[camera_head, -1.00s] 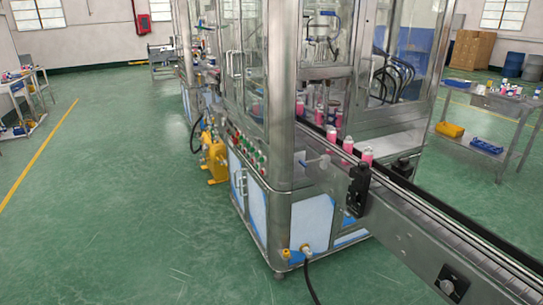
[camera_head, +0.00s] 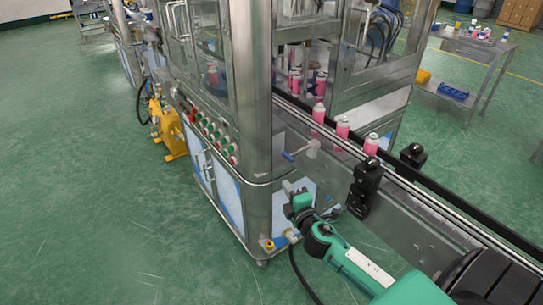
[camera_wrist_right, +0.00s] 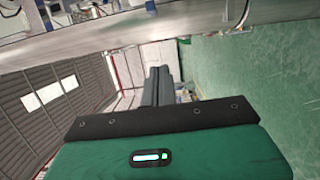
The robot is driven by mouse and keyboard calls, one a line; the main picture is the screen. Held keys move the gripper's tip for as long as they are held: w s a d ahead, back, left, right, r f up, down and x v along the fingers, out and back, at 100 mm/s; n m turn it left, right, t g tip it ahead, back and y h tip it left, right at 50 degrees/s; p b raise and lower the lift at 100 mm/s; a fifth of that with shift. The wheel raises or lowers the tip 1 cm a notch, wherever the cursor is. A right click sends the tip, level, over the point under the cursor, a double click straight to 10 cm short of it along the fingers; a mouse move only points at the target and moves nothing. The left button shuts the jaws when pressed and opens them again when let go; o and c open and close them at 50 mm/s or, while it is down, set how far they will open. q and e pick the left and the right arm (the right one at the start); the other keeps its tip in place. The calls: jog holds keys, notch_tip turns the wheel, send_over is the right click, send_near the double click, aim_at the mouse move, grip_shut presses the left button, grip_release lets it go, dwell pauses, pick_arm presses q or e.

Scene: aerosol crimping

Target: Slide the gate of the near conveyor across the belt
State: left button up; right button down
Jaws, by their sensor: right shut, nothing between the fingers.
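The near conveyor (camera_head: 420,205) runs from the machine toward the lower right in the head view. A small metal fitting with a blue-tipped handle, which looks like the gate (camera_head: 312,148), sits on its near side by the machine's corner post. Several pink cans with white tops (camera_head: 371,145) stand on the belt beside and beyond it. My right gripper (camera_head: 289,187) is below the handle, in front of the machine's corner, apart from it. In the right wrist view its dark fingers (camera_wrist_right: 156,86) are together and empty. My left gripper is not in view.
Black sensor blocks (camera_head: 366,180) are mounted on the conveyor's near side, right of the gate. The steel corner post (camera_head: 251,110) and button panel (camera_head: 212,136) stand to the left. A yellow pump (camera_head: 168,130) sits on the floor. Green floor at left is clear.

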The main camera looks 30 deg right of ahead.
aim_at(300, 153)
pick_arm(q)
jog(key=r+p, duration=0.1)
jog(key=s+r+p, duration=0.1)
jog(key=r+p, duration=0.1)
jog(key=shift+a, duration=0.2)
pick_arm(e)
jog(key=w+d, duration=0.5)
jog(key=w, duration=0.4)
jog(key=shift+w+d, duration=0.3)
pick_arm(q)
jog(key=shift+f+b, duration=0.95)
jog(key=shift+b, duration=0.05)
pick_arm(e)
jog(key=d, duration=0.7)
jog(key=shift+w+r, duration=0.1)
jog(key=shift+w, duration=0.2)
